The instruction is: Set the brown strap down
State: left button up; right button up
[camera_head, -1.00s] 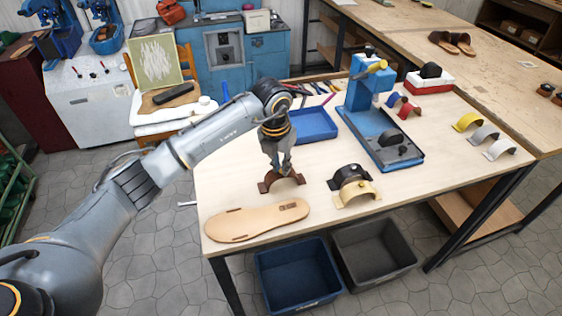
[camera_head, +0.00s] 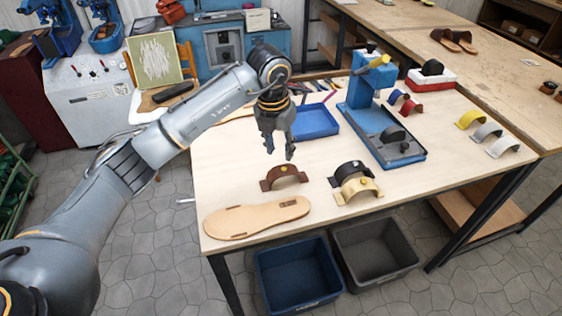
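The brown strap (camera_head: 283,174) stands as an arch on the light wooden table, just behind the tan sole (camera_head: 256,218). A small gold fitting shows on its top. My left gripper (camera_head: 280,153) is above and slightly behind the strap, apart from it. Its fingers are spread and nothing is between them. My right gripper is not in view.
A black strap (camera_head: 351,172) and a cream strap (camera_head: 358,190) stand right of the brown one. A blue tray (camera_head: 314,122) and a blue press (camera_head: 374,126) stand behind. Dark blue (camera_head: 299,276) and grey (camera_head: 374,251) bins are below the table's front edge.

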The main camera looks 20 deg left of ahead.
pick_arm(q)
notch_tip(320, 180, up, 7)
jog(key=b, duration=0.1)
jog(key=shift+s+a+f, duration=0.15)
jog(key=shift+s+f, duration=0.05)
jog(key=shift+s, duration=0.25)
